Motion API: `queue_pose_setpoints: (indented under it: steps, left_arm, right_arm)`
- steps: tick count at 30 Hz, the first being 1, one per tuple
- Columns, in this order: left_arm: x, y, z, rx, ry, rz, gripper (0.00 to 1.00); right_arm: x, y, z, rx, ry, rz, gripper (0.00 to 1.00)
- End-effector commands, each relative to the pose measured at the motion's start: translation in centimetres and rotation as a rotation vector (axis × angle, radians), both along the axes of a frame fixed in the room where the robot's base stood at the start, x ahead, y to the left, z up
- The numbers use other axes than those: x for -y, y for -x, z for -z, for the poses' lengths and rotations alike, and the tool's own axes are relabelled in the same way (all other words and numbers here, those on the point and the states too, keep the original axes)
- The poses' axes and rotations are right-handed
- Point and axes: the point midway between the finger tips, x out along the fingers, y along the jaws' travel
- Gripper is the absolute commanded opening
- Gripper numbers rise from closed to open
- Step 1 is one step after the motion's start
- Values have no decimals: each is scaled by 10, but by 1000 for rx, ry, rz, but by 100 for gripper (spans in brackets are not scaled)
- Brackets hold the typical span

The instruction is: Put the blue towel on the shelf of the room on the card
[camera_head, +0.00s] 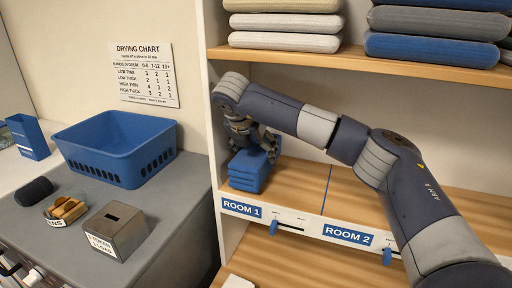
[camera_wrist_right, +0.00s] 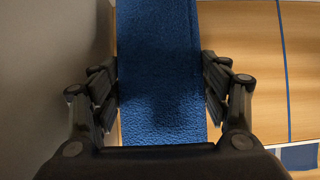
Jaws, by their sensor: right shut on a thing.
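The folded blue towel (camera_head: 249,172) is at the left end of the middle shelf (camera_head: 300,185), above the ROOM 1 label (camera_head: 241,208). My right gripper (camera_head: 255,140) reaches down over it and is shut on it. In the right wrist view the towel (camera_wrist_right: 160,80) runs between the two fingers of the gripper (camera_wrist_right: 160,90), with the shelf wood on its right. Whether the towel's underside touches the shelf is hard to tell. No card with a room on it can be made out. My left gripper is not in view.
A blue divider line separates ROOM 1 from the ROOM 2 label (camera_head: 349,234). Folded towels (camera_head: 285,30) fill the upper shelf. On the left counter stand a blue basket (camera_head: 118,150), a metal box (camera_head: 116,230) and a small tray of wooden pieces (camera_head: 66,209).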

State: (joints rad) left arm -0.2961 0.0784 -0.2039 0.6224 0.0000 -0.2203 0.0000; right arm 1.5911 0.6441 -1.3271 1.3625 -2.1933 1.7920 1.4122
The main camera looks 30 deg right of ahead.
Motion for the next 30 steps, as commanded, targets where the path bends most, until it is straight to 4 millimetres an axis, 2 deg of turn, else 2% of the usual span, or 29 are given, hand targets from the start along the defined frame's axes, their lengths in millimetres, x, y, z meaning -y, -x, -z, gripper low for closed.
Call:
queue_pose_setpoints:
  steps: [1, 3, 11, 12, 13, 25, 30]
  left_arm:
    - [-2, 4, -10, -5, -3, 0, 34]
    - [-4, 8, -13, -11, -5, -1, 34]
    - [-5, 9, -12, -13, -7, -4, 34]
    - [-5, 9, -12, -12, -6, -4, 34]
    - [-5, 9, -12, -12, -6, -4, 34]
    - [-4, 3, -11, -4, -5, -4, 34]
    - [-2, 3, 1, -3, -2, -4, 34]
  right_arm:
    - [1, 0, 0, 2, 1, 2, 27]
    - [1, 0, 7, 2, 1, 2, 27]
    - [0, 0, 15, 5, -1, 3, 27]
    - [0, 0, 15, 4, -1, 2, 72]
    - [0, 0, 15, 4, -1, 2, 78]
    - [-1, 0, 13, 5, -2, 2, 78]
    - [-10, 7, -2, 9, -2, 0, 78]
